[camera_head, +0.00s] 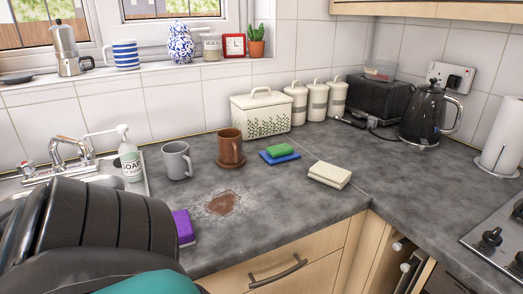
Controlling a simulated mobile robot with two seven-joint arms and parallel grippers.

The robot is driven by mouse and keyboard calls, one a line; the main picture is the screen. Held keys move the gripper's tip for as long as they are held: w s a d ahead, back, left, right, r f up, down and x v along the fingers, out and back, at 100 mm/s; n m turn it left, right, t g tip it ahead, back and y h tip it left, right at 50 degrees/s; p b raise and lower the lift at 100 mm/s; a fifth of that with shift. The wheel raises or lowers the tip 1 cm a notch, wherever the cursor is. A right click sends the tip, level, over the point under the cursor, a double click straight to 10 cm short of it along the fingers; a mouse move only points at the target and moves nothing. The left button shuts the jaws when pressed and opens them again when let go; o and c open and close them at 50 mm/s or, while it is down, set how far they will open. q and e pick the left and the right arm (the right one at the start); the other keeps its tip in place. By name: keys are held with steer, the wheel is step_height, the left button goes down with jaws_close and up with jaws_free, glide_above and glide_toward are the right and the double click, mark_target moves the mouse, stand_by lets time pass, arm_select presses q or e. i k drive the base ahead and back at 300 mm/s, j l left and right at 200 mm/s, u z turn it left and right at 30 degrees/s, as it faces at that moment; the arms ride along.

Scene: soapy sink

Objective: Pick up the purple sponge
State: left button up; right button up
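The purple sponge (184,226) lies on the grey worktop (290,205), near its front edge and left of a brown stain. Its left part is hidden behind a large dark part of my own body at the lower left. I see neither gripper in the head view. I cannot tell whether a gripper is near or touching the hidden side of the sponge.
A brown stain (222,203) marks the worktop. A soap bottle (130,160) is by the sink. The front middle is clear.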

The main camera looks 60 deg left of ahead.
mark_target(181, 218)
steer(key=u, duration=2.4)
